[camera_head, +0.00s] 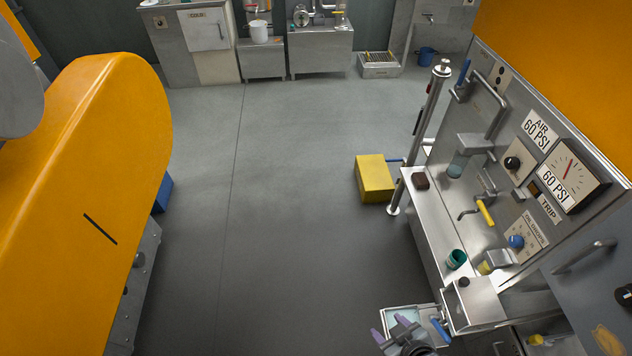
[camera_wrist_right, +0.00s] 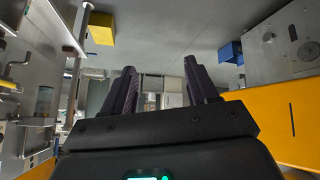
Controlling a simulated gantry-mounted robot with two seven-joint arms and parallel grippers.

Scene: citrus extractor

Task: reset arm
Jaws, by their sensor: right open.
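My right gripper (camera_head: 391,329) shows at the bottom edge of the head view, with purple-grey fingertips in front of a shallow light tray (camera_head: 393,311). In the right wrist view its two dark fingers (camera_wrist_right: 160,82) stand apart with nothing between them, and floor and distant equipment show beyond. Most of my right arm is outside the head view. My left gripper is not in view.
A steel panel with an air gauge (camera_head: 567,183), knobs and pipes stands at the right, above a narrow shelf (camera_head: 431,228) with a green cup (camera_head: 456,259). A yellow box (camera_head: 374,179) is beside a post. A large orange machine (camera_head: 95,190) fills the left. The middle floor is clear.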

